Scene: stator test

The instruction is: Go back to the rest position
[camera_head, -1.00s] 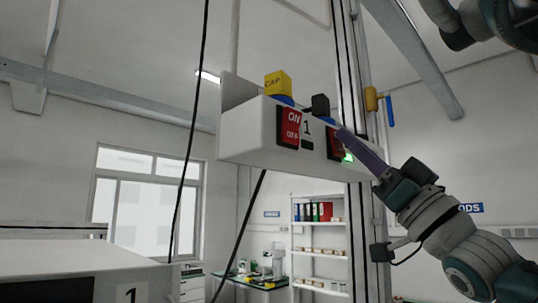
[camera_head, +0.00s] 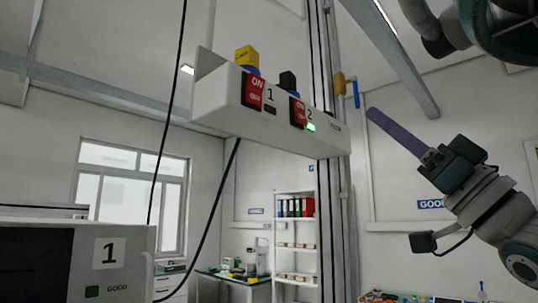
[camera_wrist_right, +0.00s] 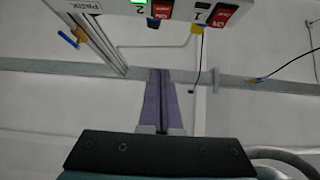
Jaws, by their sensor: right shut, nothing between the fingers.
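My right gripper (camera_head: 398,131) is in the right half of the head view, its purple fingers pointing up and left. The fingers are shut together with nothing between them, and they also show in the right wrist view (camera_wrist_right: 161,98). They stand apart from the white switch box (camera_head: 225,105), which hangs to their left. The box carries red ON/OFF switches numbered 1 (camera_head: 253,91) and 2 (camera_head: 298,112). A green light (camera_head: 311,127) glows beside switch 2. The box also shows at the top of the wrist view (camera_wrist_right: 180,6). My left gripper is not in view.
A machine marked 1 (camera_head: 125,262) is at lower left. Black cables hang nearby.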

